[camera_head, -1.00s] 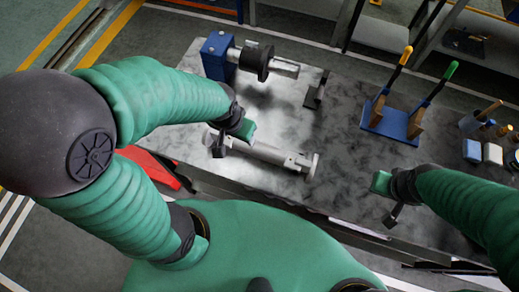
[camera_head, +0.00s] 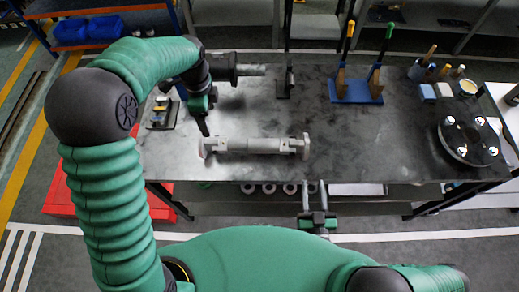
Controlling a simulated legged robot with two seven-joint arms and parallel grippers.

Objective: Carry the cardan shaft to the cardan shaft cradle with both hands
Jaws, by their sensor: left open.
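The grey cardan shaft (camera_head: 255,146) lies across the front of the dark table, a flange at each end. My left gripper (camera_head: 204,118) is open and empty near the shaft's left end; I cannot tell its exact height or whether it touches. My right gripper (camera_head: 315,192) is open and empty, fingers pointing at the table's front edge, below the shaft's right end.
A dark upright bracket (camera_head: 284,82) stands behind the shaft, and a grey shaft part (camera_head: 240,70) is partly hidden by my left arm. A black disc (camera_head: 469,138) and small containers (camera_head: 437,91) lie right. The table between shaft and disc is clear.

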